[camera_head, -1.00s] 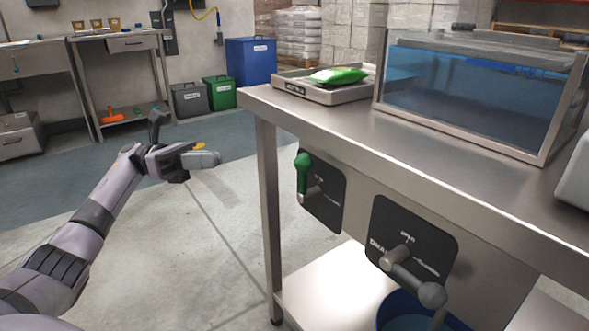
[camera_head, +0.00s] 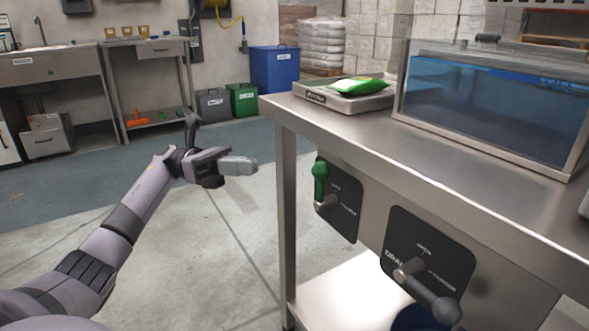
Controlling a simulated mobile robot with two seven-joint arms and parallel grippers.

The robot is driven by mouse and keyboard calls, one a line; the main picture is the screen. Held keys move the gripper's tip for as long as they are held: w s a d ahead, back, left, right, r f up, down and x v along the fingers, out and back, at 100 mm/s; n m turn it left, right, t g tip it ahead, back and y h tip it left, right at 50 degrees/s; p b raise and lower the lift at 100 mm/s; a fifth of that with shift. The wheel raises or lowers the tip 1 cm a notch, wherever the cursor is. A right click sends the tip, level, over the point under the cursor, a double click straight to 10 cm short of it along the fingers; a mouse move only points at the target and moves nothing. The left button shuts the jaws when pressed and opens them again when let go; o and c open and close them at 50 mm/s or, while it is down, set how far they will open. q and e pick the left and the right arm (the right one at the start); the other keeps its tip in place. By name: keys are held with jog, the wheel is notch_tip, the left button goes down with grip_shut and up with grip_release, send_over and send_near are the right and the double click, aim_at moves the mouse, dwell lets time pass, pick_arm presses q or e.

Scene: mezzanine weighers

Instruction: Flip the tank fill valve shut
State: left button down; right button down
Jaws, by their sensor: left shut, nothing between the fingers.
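A valve with a green lever (camera_head: 320,181) sits on a black plate (camera_head: 346,212) on the front of the steel bench, near its left end. Its lever points up. A second valve with a grey lever (camera_head: 434,298) sits on a black plate labelled as the drain, to the right; its lever slants down to the right. The glass tank (camera_head: 490,105) of blue water stands on the bench top. My left gripper (camera_head: 256,166) is shut and empty, left of the green lever and apart from it. My right gripper is not in view.
A scale (camera_head: 345,101) with a green packet (camera_head: 357,86) stands on the bench top (camera_head: 400,140). A bench leg (camera_head: 287,230) stands between my left gripper and the valves. A blue bucket (camera_head: 412,318) is below the drain. The floor at left is clear.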

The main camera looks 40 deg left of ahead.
pick_arm(q)
jog(key=x, duration=1)
jog(key=shift+d+b, duration=0.3)
jog(key=shift+b, duration=0.1)
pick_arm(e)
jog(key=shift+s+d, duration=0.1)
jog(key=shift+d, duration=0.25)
